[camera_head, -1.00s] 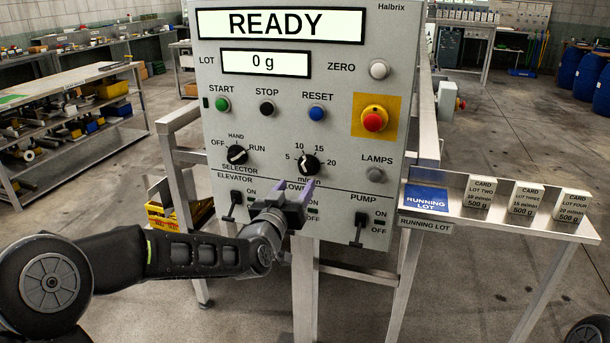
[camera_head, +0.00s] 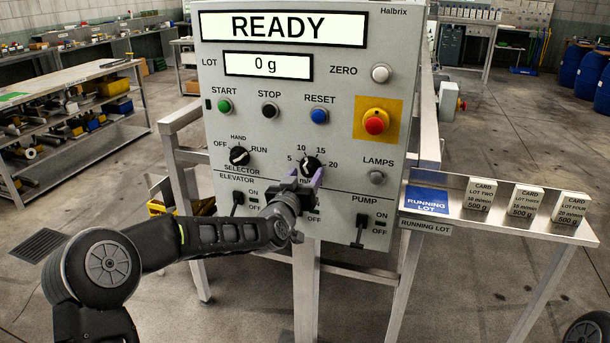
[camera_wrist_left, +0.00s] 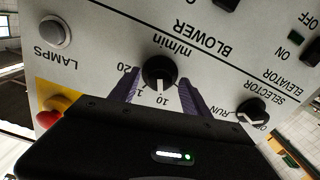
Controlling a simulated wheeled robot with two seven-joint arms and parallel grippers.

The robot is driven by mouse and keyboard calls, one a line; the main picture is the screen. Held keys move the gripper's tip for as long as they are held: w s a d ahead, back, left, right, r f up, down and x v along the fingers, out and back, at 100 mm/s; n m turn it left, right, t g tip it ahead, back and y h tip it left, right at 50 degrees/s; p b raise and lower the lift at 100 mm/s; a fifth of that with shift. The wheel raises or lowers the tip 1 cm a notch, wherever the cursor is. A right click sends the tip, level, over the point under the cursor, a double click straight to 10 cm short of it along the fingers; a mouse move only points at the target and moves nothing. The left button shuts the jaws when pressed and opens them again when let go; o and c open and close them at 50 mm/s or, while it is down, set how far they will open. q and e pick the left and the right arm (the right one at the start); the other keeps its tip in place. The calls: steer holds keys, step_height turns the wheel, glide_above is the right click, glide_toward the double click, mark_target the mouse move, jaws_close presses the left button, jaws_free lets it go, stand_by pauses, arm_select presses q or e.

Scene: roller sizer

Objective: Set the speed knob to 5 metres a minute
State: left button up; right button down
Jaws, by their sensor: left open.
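The speed knob (camera_head: 311,164) is a round black dial with a white mark, on the grey panel above the m/min label. In the left wrist view the knob (camera_wrist_left: 159,71) appears upside down, and its white mark points towards 10. The 5 on its scale shows in the head view, left of the knob. My left gripper (camera_head: 304,182) is open just in front of and below the knob. In the left wrist view its purple-grey fingers (camera_wrist_left: 160,92) stand on either side of the knob, with gaps. I cannot tell how far the tips are from the panel. My right gripper is out of view.
The selector knob (camera_head: 239,156) is left of the speed knob. The red emergency stop (camera_head: 374,121) is up and right. The elevator switch (camera_head: 237,203) and pump switch (camera_head: 360,231) flank my wrist below. The display (camera_head: 283,27) reads READY. A card shelf (camera_head: 465,212) projects at the right.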

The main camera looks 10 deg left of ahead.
arm_select(q)
steer(key=shift+c, duration=0.4)
jaws_close()
steer(key=shift+f+n+b, duration=0.1)
steer(key=shift+n+b, duration=0.4)
steer(key=shift+b, duration=0.4)
steer(key=n+b, duration=0.6)
steer(key=b, duration=0.2)
steer(key=shift+f, duration=0.1)
steer(key=shift+n+b, duration=1)
steer(key=shift+b, duration=0.2)
steer(key=shift+r+n+b, duration=0.2)
steer(key=shift+n+b, duration=0.2)
steer(key=shift+n, duration=0.1)
